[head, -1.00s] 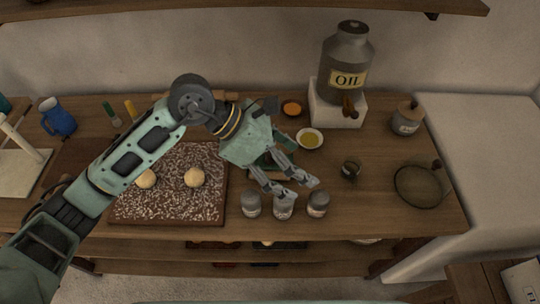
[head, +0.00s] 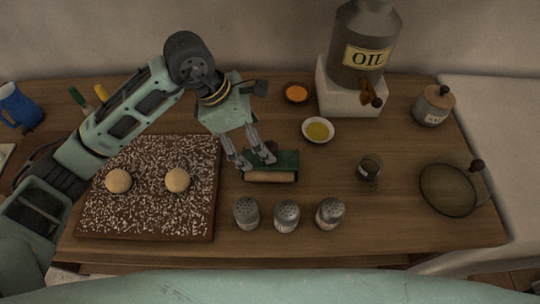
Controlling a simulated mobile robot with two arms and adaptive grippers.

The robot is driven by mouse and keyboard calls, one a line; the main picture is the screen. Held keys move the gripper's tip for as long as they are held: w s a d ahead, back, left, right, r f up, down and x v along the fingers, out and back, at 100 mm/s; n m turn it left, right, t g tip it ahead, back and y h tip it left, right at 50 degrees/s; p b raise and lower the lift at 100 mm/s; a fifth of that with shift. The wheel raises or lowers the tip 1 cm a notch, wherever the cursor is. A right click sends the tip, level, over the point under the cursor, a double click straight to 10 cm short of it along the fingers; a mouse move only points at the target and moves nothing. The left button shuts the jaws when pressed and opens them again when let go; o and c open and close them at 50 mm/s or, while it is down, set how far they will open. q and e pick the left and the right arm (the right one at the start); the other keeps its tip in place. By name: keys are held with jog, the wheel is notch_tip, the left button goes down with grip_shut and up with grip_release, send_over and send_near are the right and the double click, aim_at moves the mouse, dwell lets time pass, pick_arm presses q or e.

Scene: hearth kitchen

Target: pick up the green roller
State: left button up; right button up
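A green object with a tan strip along its front (head: 284,164) lies on the wooden table, right of the floured board. It is the green thing nearest my gripper; whether it is the roller I cannot tell for sure. My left gripper (head: 255,161) reaches down from the upper left, its two fingers apart. The fingertips overlap the left and middle of the green object in the picture. Whether they touch it is unclear. A small green-handled tool (head: 77,97) lies at the back left. My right gripper is not in view.
The floured board (head: 150,220) holds two dough balls. Three shakers (head: 287,216) stand in front of the green object.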

aim_at(286, 160)
pick_arm(q)
jog(key=shift+p+x, duration=0.3)
jog(key=shift+x, duration=0.65)
jog(key=p+x, duration=0.1)
jog(key=x, duration=0.1)
jog(key=p+x, duration=0.1)
jog(key=x, duration=0.2)
jog(key=shift+s+d, duration=0.2)
jog(key=shift+d, duration=0.2)
jog(key=shift+f, duration=0.15)
jog(key=shift+c, duration=0.7)
